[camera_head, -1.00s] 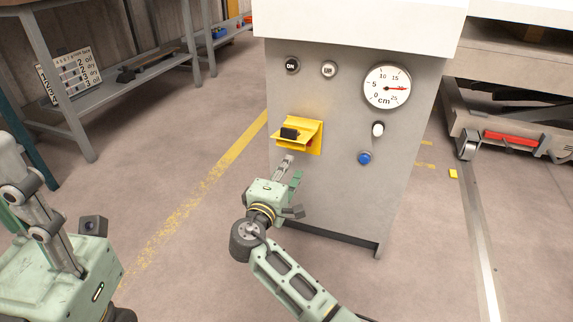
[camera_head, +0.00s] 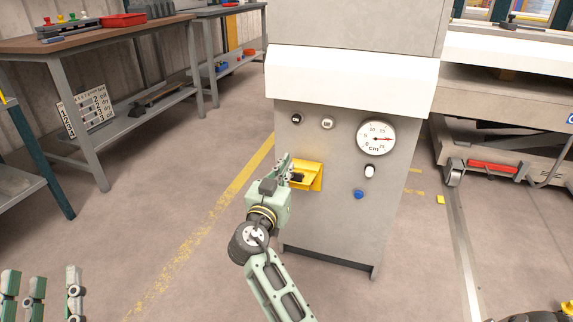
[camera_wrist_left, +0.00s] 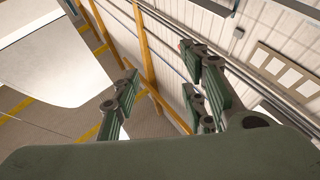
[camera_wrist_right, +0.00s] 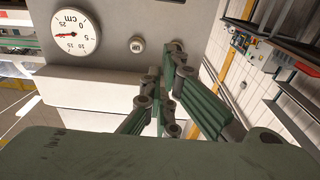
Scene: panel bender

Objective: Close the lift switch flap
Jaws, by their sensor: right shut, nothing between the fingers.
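The yellow lift switch flap (camera_head: 311,170) is on the front of the grey control cabinet (camera_head: 325,215). It still juts outward, with a dark part (camera_head: 297,177) inside it. My right gripper (camera_head: 286,160) is shut and empty, at the left edge of the flap; I cannot tell whether it touches. The right wrist view shows its closed fingers (camera_wrist_right: 168,75) in front of the cabinet, with the flap not visible there. My left gripper (camera_head: 40,280) is at the lower left, far from the cabinet. Its fingers stand apart and empty in the left wrist view (camera_wrist_left: 160,95).
The cabinet carries a round cm gauge (camera_head: 376,138), a white knob (camera_head: 369,171), a blue button (camera_head: 359,195) and two small buttons above the flap. A workbench (camera_head: 100,38) stands at the left. The floor left of the cabinet is clear.

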